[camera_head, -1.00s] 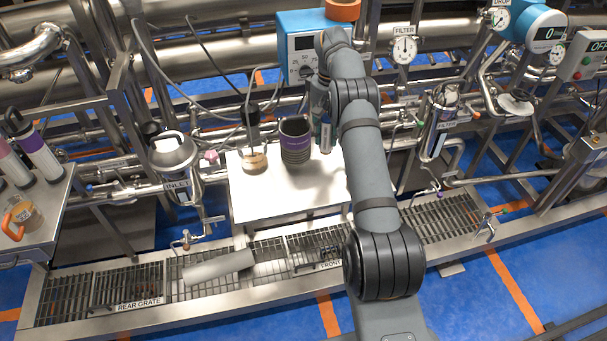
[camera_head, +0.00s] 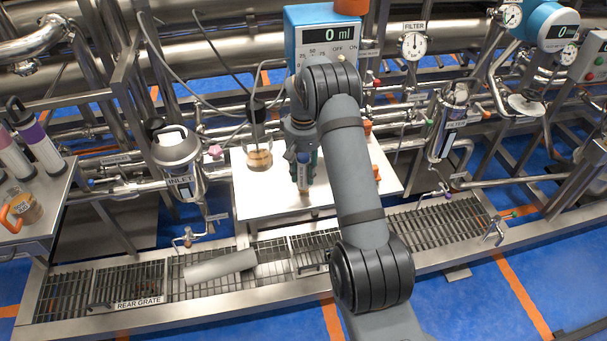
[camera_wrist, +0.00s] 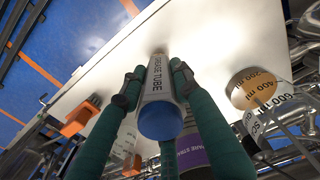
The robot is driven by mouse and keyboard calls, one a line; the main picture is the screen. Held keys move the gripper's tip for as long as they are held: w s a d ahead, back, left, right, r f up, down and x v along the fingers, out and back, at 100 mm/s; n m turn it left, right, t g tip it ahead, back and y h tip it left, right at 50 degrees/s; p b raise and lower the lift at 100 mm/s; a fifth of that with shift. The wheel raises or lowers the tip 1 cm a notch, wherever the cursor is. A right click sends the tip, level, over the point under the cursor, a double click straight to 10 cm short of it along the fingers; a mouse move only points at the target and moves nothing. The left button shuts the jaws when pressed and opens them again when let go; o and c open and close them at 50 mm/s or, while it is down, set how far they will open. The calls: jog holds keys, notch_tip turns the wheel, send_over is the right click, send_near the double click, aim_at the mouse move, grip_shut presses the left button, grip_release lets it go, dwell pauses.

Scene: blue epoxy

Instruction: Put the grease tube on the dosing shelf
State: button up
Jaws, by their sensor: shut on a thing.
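My gripper (camera_head: 302,160) is shut on the grease tube (camera_head: 303,184) and holds it upright over the white dosing shelf (camera_head: 252,195). In the wrist view the tube (camera_wrist: 157,82) sits between the two green fingers (camera_wrist: 158,85). Its white label reads "GREASE TUBE" and its blue end (camera_wrist: 160,122) faces the camera. The white shelf (camera_wrist: 100,65) fills the background beyond the tube's far end. I cannot tell whether the tube touches the shelf.
A beaker (camera_head: 259,158) with brown contents stands on the shelf left of my gripper. A dark cup with a purple band (camera_wrist: 193,155) is close to the fingers. The blue dosing unit (camera_head: 322,18) reads 0 ml. The shelf's front is clear.

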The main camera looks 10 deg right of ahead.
aim_at(304, 156)
jog(key=shift+f, duration=0.55)
jog(key=o, duration=0.7)
jog(key=shift+f, duration=0.2)
jog(key=o, duration=0.5)
jog(key=shift+c, duration=0.2)
jog(key=shift+r, duration=0.1)
notch_tip(304, 156, up, 12)
jog(key=shift+r, duration=0.15)
